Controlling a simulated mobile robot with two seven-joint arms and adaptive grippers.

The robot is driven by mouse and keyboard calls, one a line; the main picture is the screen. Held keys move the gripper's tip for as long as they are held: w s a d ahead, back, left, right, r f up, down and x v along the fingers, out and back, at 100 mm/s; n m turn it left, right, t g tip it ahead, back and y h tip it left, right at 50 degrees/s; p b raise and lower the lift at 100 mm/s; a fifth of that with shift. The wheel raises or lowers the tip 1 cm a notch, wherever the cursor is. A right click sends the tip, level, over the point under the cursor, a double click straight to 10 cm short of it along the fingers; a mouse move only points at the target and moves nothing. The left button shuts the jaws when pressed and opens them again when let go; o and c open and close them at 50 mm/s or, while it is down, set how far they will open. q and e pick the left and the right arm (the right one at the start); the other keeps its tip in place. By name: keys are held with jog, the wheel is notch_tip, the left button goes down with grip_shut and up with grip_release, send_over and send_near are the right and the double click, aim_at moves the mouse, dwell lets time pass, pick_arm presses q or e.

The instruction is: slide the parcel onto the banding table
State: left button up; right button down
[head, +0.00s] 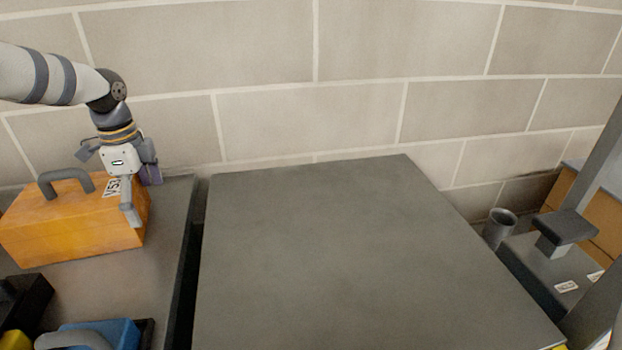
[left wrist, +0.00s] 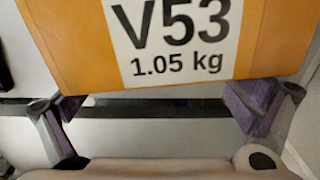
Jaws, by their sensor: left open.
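The parcel is an orange box (head: 70,225) with a grey carry handle on top and a white label at its right end. It stands on the grey surface at the left. In the left wrist view the orange box (left wrist: 275,40) fills the top, and its label reads V53, 1.05 kg. A bare grey tabletop (head: 350,255), apparently the banding table, lies to the right. My right gripper is not in view.
A dark gap (head: 193,265) separates the left surface (head: 160,265) from the tabletop. A blue case (head: 115,333) stands at the front left. A grey cup (head: 499,226) and a grey post stand at the right. A block wall (head: 350,40) closes the back.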

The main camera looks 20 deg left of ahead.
pick_arm(q)
jog(key=shift+s+a, duration=0.25)
jog(key=shift+a, duration=0.2)
dwell(0.3)
jog(key=shift+d, duration=0.1)
